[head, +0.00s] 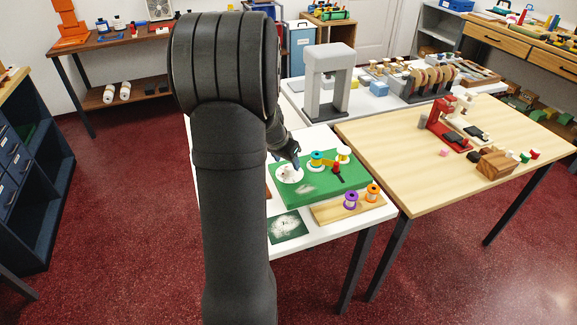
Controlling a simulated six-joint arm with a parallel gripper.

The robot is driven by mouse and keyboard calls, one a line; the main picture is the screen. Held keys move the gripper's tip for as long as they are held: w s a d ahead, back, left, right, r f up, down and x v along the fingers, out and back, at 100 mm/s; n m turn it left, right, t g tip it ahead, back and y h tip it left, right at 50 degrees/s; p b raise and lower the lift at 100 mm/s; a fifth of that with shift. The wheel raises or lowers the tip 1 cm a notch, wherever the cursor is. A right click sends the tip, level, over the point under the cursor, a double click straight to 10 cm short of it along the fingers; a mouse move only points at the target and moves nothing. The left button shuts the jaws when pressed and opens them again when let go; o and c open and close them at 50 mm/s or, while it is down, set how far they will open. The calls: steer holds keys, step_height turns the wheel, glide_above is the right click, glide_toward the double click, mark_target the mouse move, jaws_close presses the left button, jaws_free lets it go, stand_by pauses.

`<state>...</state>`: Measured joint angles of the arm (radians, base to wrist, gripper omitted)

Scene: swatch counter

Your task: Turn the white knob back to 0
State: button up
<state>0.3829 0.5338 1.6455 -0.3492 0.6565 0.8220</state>
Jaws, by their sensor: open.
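A white round part that looks like the knob (288,174) sits on the left of a green board (322,188) on the white counter. Its markings and the way it points are too small to read. My gripper (296,163) is at the knob's upper right edge in the head view, pointing down. It is open, and nothing shows between its fingers. I cannot tell whether the fingers touch the knob or hang above it. My arm hides the counter left of the board.
Right of the knob stand a teal-and-yellow spool (317,159), a yellow spool (343,154) and a red piece (337,170). A purple spool (351,200) and an orange spool (372,193) stand on a wooden strip in front. A grey arch (327,82) rises behind.

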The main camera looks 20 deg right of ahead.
mark_target(289, 167)
steer(key=shift+x, duration=1.95)
steer(key=c, duration=1)
